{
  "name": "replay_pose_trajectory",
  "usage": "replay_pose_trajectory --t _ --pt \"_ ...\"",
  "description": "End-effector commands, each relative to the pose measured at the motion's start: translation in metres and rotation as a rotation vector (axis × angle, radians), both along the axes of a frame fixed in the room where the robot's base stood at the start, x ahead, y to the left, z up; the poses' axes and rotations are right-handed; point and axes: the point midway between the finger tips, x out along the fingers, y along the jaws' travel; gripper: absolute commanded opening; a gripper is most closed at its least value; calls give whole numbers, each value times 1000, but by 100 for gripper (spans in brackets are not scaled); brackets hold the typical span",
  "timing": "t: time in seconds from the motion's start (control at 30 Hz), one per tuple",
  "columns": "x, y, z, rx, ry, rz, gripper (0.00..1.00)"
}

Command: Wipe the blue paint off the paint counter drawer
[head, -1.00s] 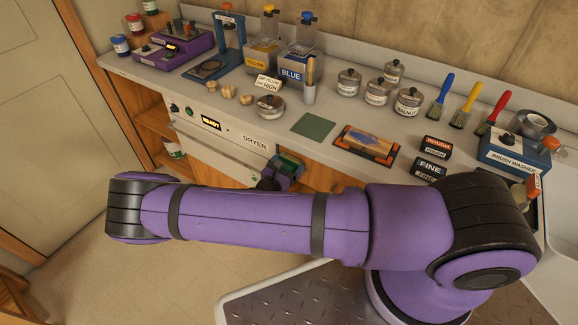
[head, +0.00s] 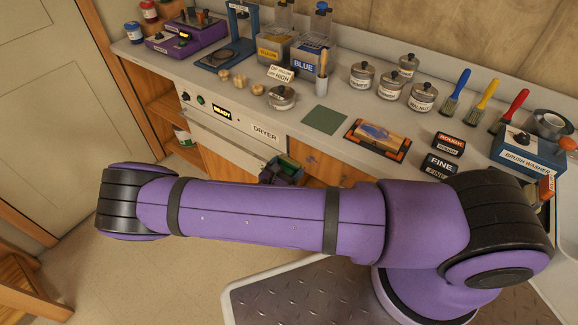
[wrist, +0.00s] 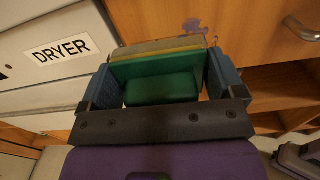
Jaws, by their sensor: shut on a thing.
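The paint counter drawer (head: 335,172) is a wooden front below the counter edge, right of the dryer. It also shows in the wrist view (wrist: 258,53), with a metal handle at the right. A bluish-purple paint smear (wrist: 194,28) is on the wooden front. It shows as a small spot in the head view (head: 312,160). My gripper (wrist: 162,62) has blue fingers and is shut on a green block with a yellowish layer at its far side (wrist: 160,72). The block is just below the smear; I cannot tell if it touches the wood. In the head view my gripper (head: 283,171) is partly hidden behind my arm.
The white dryer (head: 235,130) is left of the drawer. On the counter (head: 300,105) stand a green square mat (head: 324,120), a tray with a blue-smeared board (head: 377,139), tins, brushes and paint containers. Open floor (head: 150,270) lies at the lower left.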

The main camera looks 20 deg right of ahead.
Motion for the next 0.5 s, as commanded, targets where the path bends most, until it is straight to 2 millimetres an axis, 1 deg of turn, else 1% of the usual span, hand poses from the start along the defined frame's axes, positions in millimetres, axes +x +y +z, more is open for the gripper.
replay_pose_trajectory --t 0.27,0.5 --pt "-3 4 0 0 0 1 55" --pt "-14 20 0 1 0 1 55"
